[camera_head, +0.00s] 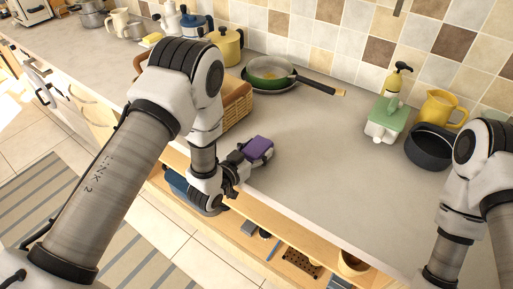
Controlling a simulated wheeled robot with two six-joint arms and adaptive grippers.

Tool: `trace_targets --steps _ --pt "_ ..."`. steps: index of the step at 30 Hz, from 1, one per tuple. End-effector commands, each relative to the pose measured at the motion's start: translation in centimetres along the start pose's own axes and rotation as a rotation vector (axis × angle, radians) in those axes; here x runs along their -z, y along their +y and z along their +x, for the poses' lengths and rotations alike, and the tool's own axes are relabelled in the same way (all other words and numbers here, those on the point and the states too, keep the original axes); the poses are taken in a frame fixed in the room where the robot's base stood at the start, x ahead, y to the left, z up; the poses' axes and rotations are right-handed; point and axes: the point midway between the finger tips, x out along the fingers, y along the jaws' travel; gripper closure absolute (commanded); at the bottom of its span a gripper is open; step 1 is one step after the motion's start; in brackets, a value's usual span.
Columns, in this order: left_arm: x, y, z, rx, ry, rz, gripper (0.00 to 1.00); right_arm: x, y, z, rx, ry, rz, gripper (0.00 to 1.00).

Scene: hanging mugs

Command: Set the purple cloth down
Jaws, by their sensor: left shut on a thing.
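The purple cloth (259,148) is a small folded block near the front edge of the counter, left of the picture's middle. My left gripper (243,160) is shut on the purple cloth from its lower left side. I cannot tell whether the cloth touches the counter or is just above it. My right arm comes in at the right edge, and its gripper is out of the frame.
A wicker basket (238,106) stands just behind my left gripper. A green pan (269,72) is farther back. The middle of the counter (330,150) is clear.

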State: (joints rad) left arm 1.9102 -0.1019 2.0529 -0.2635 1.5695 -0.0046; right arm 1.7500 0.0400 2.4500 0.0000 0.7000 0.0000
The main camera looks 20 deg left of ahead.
Motion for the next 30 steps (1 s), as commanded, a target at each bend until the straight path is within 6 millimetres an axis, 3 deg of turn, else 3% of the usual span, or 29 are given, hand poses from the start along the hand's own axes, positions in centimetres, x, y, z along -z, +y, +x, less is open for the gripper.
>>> trace_targets --steps 2,3,5,17,20,30 --pt "-0.3 0.0 0.0 0.000 0.000 0.000 0.73 0.0 0.0 0.3 0.000 0.000 0.000 0.60" --pt "-0.3 0.0 0.1 0.000 0.000 0.000 0.35 0.0 0.0 0.3 0.000 0.000 0.000 0.60" --pt "-0.2 0.0 0.0 0.000 0.000 0.000 0.14 0.0 0.0 0.2 0.000 0.000 0.000 0.60" --pt "0.1 0.0 -0.2 0.000 0.000 0.000 0.13 0.0 0.0 0.0 0.000 0.000 0.000 0.60" --pt "-0.3 -0.1 -1.6 0.001 -0.002 -0.002 0.13 0.0 0.0 0.7 0.000 0.000 0.000 0.60" --pt "-0.3 -0.1 -9.9 0.003 -0.001 -0.005 0.13 0.0 0.0 3.3 0.000 0.000 0.000 0.60"
